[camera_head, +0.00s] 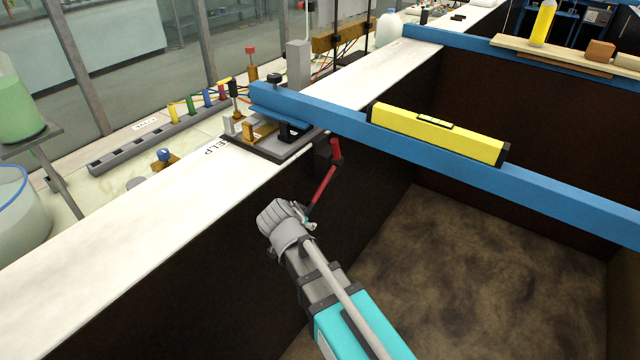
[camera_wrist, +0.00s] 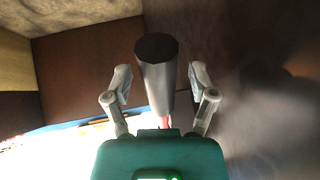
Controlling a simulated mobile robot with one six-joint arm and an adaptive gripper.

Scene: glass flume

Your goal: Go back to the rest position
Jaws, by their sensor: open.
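My gripper (camera_head: 302,213) is at the end of my grey and turquoise arm, beside the dark inner wall of the flume. It is close to the lower end of a red crank arm (camera_head: 325,184), which hangs tilted from a dark mount under the blue beam. In the wrist view my gripper (camera_wrist: 160,82) has its two grey fingers spread apart. A grey cylinder with a dark end (camera_wrist: 156,68) shows between them, with visible gaps on both sides. A bit of red shows behind its base. The cylinder is mostly hidden in the head view.
A blue beam (camera_head: 330,118) spans the flume above and ahead of my gripper, with a yellow level (camera_head: 438,133) on it. The white wall ledge (camera_head: 130,240) runs along the left. Open space lies over the brown flume floor (camera_head: 450,270) to the right.

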